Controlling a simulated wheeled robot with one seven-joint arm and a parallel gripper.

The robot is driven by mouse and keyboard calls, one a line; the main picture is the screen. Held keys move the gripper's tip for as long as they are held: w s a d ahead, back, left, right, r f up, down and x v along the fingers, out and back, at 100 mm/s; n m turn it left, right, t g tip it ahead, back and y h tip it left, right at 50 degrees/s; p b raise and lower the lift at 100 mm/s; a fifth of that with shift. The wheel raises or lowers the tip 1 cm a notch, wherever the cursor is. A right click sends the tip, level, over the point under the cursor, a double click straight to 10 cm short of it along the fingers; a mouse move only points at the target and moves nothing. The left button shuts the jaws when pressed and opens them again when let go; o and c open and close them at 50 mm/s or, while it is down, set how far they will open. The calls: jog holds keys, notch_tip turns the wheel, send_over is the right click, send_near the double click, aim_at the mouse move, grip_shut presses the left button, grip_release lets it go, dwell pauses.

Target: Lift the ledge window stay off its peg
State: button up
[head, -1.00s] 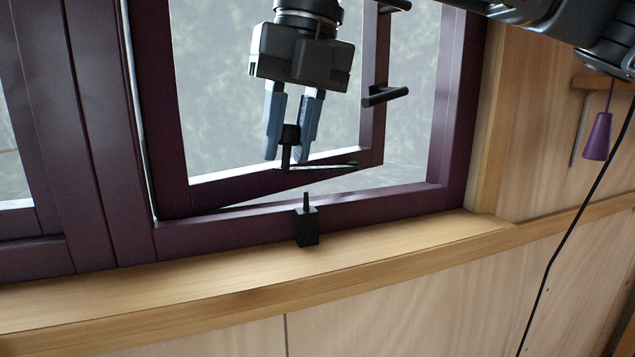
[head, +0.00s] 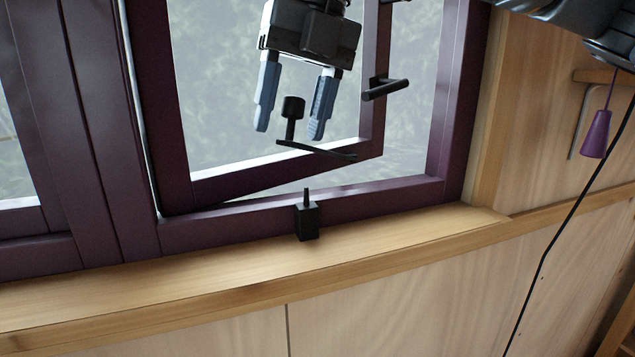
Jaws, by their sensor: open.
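The sash (head: 230,184) stands ajar.
Black handles (head: 385,87) stick out from the sash's right stile, right of my gripper. The wooden sill (head: 190,281) is clear. A purple cone-shaped pull (head: 596,135) hangs on a cord at the right wall, beside a thin grey hooked rod (head: 578,128).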

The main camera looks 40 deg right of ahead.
jog(key=shift+r, duration=0.15)
jog(key=p+v, duration=0.3)
jog(key=v, duration=0.3)
jog(key=shift+r+p, duration=0.35)
jog(key=shift+p, duration=0.05)
jog(key=shift+d, duration=0.15)
dwell(0.4)
